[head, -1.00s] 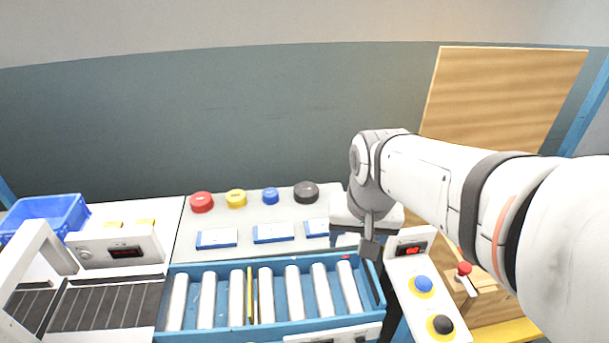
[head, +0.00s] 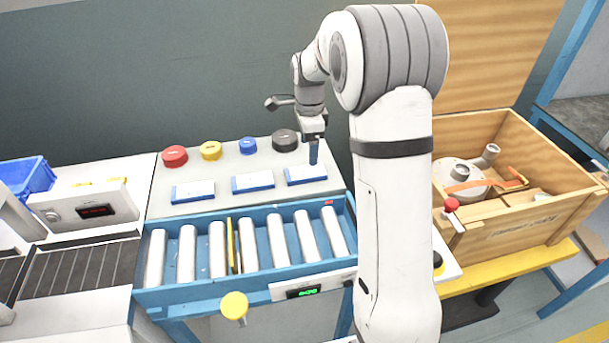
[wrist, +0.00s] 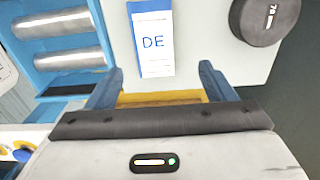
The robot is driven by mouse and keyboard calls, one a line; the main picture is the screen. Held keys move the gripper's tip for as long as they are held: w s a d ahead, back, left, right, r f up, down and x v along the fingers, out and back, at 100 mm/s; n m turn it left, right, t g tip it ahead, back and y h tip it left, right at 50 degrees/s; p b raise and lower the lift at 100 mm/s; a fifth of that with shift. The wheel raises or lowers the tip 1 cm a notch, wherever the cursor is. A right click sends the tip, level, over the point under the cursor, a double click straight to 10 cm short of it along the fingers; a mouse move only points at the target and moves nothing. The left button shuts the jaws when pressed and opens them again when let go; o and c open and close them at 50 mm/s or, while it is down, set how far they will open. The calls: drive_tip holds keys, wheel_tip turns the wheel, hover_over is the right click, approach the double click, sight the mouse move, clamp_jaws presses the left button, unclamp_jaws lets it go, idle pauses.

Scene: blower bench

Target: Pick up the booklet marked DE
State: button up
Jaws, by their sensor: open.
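The booklet marked DE (wrist: 153,42) is white with a blue edge band and lies flat on the light panel in the wrist view. In the head view it is the rightmost of three booklets (head: 306,174). My gripper (wrist: 160,80) is open and empty, with its two blue fingers apart and pointing toward the booklet's near end. In the head view my gripper (head: 313,153) is at the booklet's far side, close above the panel. I cannot tell whether a finger touches it.
Two similar booklets (head: 194,191) (head: 253,182) lie to the left. Red, yellow, blue and black round weights stand behind; the black one (head: 285,140) is close to my gripper. A blue roller conveyor (head: 262,212) runs in front. An open wooden crate (head: 520,215) stands at right.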

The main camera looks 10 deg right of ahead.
sight(310, 171)
drive_tip(key=f, duration=0.7)
drive_tip(key=shift+s+d+f, duration=0.1)
drive_tip(key=shift+s, duration=0.3)
drive_tip(key=shift+c, duration=0.2)
drive_tip(key=c, duration=1)
